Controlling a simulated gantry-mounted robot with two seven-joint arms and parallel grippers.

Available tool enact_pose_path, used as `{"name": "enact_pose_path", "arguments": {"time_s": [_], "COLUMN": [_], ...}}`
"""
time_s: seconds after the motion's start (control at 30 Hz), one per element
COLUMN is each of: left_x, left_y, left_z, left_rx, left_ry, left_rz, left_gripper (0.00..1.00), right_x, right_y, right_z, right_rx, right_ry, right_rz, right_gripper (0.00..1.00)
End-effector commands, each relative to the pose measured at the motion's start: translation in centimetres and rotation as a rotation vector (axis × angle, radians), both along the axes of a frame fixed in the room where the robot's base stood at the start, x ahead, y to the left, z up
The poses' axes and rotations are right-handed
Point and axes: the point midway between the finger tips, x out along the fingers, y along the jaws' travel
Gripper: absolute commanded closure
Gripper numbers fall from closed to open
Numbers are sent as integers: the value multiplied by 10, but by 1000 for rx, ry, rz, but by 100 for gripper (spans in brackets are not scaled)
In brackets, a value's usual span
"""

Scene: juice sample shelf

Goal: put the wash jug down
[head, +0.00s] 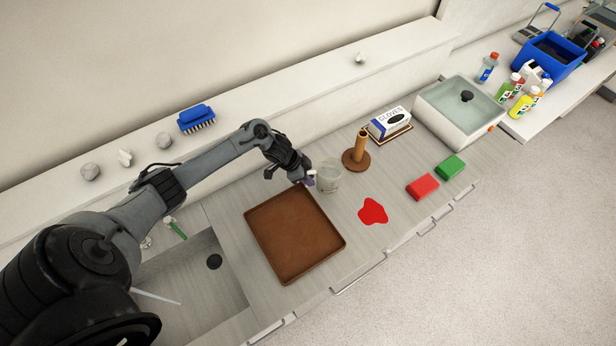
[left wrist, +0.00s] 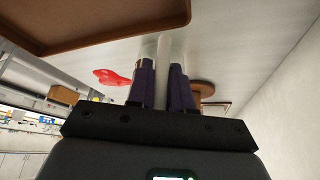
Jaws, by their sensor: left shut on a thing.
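The wash jug (head: 330,178) is a clear, pale vessel that looks upright over the counter, just beyond the far right corner of the brown tray. My left gripper (head: 311,179) is at its left side, shut on it. In the left wrist view the purple fingers (left wrist: 162,88) close around a pale upright strip (left wrist: 163,62), seemingly the jug's handle. I cannot tell whether the jug's base touches the counter. My right gripper is in neither view.
The brown tray (head: 258,241) lies in front of the jug. A red spill (head: 373,211) and a brown peg stand (head: 355,160) are to its right. Farther right are a red block (head: 422,187), green block (head: 450,167) and glove box (head: 389,122). A sink (head: 190,270) is left.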

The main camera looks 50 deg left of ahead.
Motion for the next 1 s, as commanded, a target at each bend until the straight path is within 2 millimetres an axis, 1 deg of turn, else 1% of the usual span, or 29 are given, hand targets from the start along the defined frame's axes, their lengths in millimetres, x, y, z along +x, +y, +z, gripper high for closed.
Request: {"name": "enact_pose_path", "arguments": {"time_s": [0.17,0.2,0.33,0.37,0.63,0.77,0.87,1.0], "left_x": [1,0,0,0,0,-1,-5,-14], "left_y": [0,0,0,0,0,2,5,12], "left_z": [-1,-3,-2,-2,-1,4,13,33], "left_rx": [0,0,0,0,0,1,3,4], "left_ry": [-3,0,0,0,0,-1,-2,-2], "left_rz": [1,0,0,0,0,1,1,-1], "left_gripper": [100,77,57,54,54,54,54,54], "right_x": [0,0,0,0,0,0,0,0], "right_y": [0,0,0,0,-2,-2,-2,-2], "right_z": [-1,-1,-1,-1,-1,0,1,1], "right_rx": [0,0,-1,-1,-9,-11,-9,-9], "right_ry": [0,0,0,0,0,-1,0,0], "right_rz": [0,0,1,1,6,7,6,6], "right_gripper": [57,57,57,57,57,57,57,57]}}
